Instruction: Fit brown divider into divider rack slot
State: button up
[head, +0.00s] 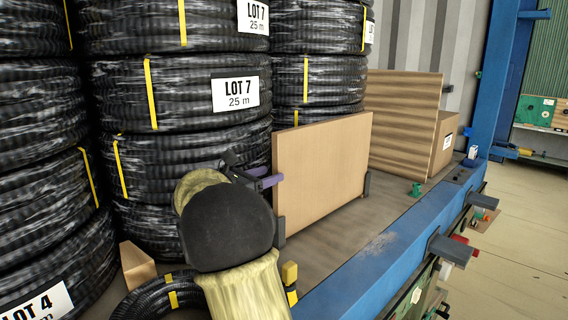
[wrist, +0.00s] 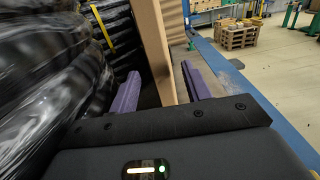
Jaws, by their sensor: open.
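The brown divider (head: 325,165) is a flat tan panel standing upright on the shelf. Dark posts of the divider rack (head: 280,231) show at its lower left corner and its right edge (head: 367,184). Its lower edge sits between these posts; how deep it is in the slot cannot be seen. My gripper (head: 268,181) is at the panel's left edge with purple fingers. In the wrist view the gripper (wrist: 160,72) is open, with the edge of the divider (wrist: 154,48) between the two fingers. A gap shows on each side, clearer on the left.
Stacked black hose coils (head: 185,90) stand close on the left and behind. A larger brown board (head: 400,115) and a carton (head: 446,140) stand farther right. A blue beam (head: 385,250) edges the shelf in front. A small green part (head: 416,189) lies on the shelf.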

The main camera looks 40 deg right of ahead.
aim_at(284, 168)
jog(key=d+p, duration=0.1)
jog(key=d, duration=0.1)
jog(key=d+p, duration=0.1)
jog(key=d, duration=0.2)
jog(key=shift+w+d+r, duration=0.15)
jog(key=shift+w+d, duration=0.15)
jog(key=shift+d, duration=0.5)
jog(key=shift+a, duration=0.1)
grip_shut()
